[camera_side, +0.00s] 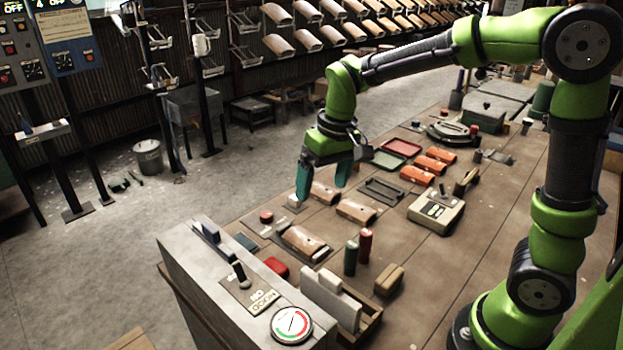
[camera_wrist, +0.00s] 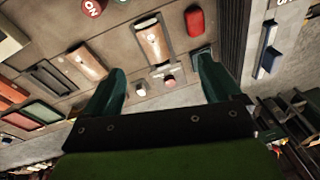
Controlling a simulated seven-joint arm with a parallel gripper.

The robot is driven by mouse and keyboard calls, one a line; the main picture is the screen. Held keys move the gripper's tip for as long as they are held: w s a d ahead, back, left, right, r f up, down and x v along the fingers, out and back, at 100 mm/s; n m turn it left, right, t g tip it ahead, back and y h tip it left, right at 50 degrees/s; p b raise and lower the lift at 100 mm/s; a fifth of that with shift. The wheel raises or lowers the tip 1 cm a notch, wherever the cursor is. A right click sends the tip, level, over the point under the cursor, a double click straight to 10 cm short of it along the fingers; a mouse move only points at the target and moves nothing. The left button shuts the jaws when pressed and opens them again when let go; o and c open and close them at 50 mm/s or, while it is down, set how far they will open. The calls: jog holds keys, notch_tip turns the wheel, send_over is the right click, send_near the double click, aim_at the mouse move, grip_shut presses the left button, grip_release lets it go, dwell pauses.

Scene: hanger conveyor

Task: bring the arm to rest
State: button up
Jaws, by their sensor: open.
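My gripper (camera_side: 321,184) is open and hangs above the far-left part of the workbench (camera_side: 428,245) in the side view, its teal fingers pointing down. In the wrist view the two fingers of my gripper (camera_wrist: 158,84) are spread wide, with nothing held between them.
More brown pieces (camera_side: 356,211) and several orange pieces (camera_side: 417,175) lie on the bench. A green cylinder (camera_side: 351,258) and a red cylinder (camera_side: 365,245) stand upright near a grey console (camera_side: 222,265) with a dial. Racks of hanging pieces line the back; the floor between is mostly free.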

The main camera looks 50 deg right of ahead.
jog(key=s+r+m+t, duration=0.1)
jog(key=s+r+t, duration=0.1)
jog(key=s, duration=0.5)
jog(key=s+r+m+t, duration=0.1)
jog(key=s+r+t, duration=0.2)
jog(key=s, duration=0.4)
jog(key=shift+s+d+r+t+y, duration=0.15)
jog(key=shift+s+r+t+y, duration=0.15)
jog(key=shift+s+y, duration=0.1)
jog(key=shift+c, duration=0.3)
